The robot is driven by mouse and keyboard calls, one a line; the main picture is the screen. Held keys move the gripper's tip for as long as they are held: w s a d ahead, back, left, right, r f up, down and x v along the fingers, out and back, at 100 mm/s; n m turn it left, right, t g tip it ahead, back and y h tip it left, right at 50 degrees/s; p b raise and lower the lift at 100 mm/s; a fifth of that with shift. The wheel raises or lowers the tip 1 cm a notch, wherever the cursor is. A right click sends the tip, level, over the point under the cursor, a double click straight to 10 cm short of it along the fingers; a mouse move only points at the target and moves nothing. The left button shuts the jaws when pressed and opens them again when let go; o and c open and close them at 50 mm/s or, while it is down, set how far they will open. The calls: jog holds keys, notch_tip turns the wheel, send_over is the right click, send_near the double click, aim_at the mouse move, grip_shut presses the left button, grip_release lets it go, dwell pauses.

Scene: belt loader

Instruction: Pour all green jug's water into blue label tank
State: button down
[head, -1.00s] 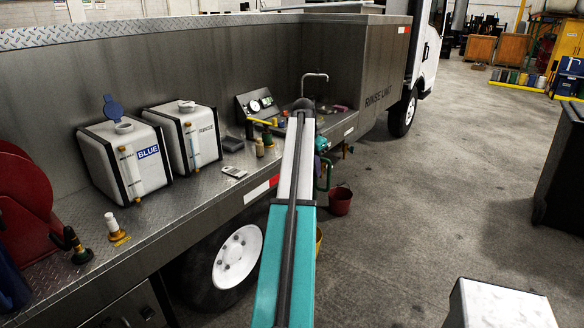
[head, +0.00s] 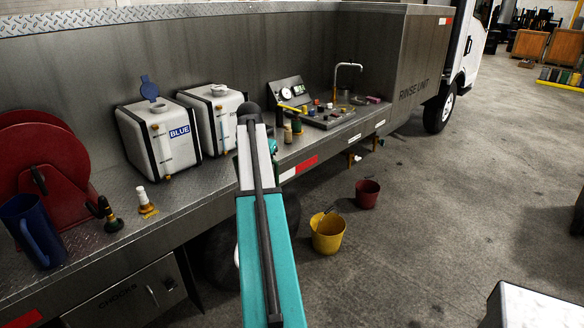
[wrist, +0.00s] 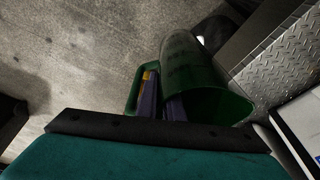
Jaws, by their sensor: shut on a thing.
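The green jug (wrist: 205,80) shows in the wrist view. My gripper (wrist: 163,92) is shut on its handle (wrist: 135,88). The jug's open mouth faces toward the wrist camera; its inside is dark and I cannot tell the water level. In the head view my arm hides the jug and the gripper fingers. The blue label tank (head: 158,146), a white box with dark edges, stands on the truck deck at left. Its blue cap is flipped up beside the open filler neck. A white, partly blue-marked corner (wrist: 300,125) shows right of the jug in the wrist view.
A second white tank (head: 203,118) stands right of the blue label tank. A blue jug (head: 38,228), a red hose reel (head: 62,170) and small fittings sit on the deck at left. Yellow (head: 328,232) and red (head: 367,193) buckets stand on the floor.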

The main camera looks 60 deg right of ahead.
jog(key=w+a+f+n+t, duration=0.15)
jog(key=w+a+n, duration=0.25)
jog(key=w+a, duration=0.75)
jog(key=w+a+f+n, duration=0.2)
jog(key=w+a+n, duration=0.2)
jog(key=a, duration=1.4)
jog(key=a+f+n+t+y+b, duration=0.1)
jog(key=a+n, duration=0.7)
jog(key=a, duration=2.4)
jog(key=shift+s+a+f+n+y+b, duration=0.25)
jog(key=shift+f+y+b, duration=0.2)
jog(key=shift+f+y, duration=0.45)
jog(key=shift+t, duration=0.25)
